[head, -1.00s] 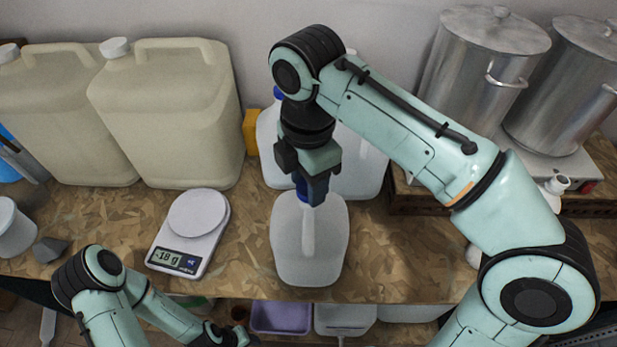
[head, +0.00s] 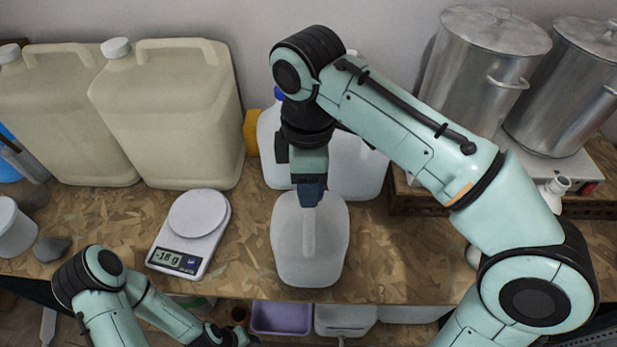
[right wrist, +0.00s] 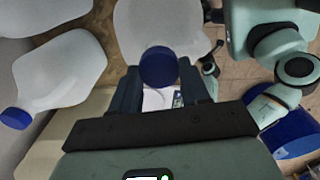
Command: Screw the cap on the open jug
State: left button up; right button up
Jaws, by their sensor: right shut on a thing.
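The open jug (head: 310,250) is a translucent white jug with a moulded handle, standing upright near the front of the bench. My right gripper (head: 311,192) points down over its mouth. In the right wrist view its fingers (right wrist: 161,88) are shut around the blue cap (right wrist: 159,67), with the jug's white body (right wrist: 160,25) beyond it. The cap is at the jug's neck; how far it is seated cannot be seen. In the head view the fingers mostly hide cap and neck.
More white jugs (head: 362,168) stand close behind, one with a blue cap (right wrist: 15,118). Large beige canisters (head: 170,120) stand at the back left, a scale (head: 190,235) left of the jug. Metal pots (head: 478,75) are at the right.

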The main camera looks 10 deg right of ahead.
jog(key=m, duration=0.5)
jog(key=shift+f, duration=0.15)
jog(key=o, duration=0.9)
jog(key=shift+w, duration=0.1)
jog(key=shift+r, duration=0.2)
jog(key=n, duration=0.4)
jog(key=shift+n, duration=0.7)
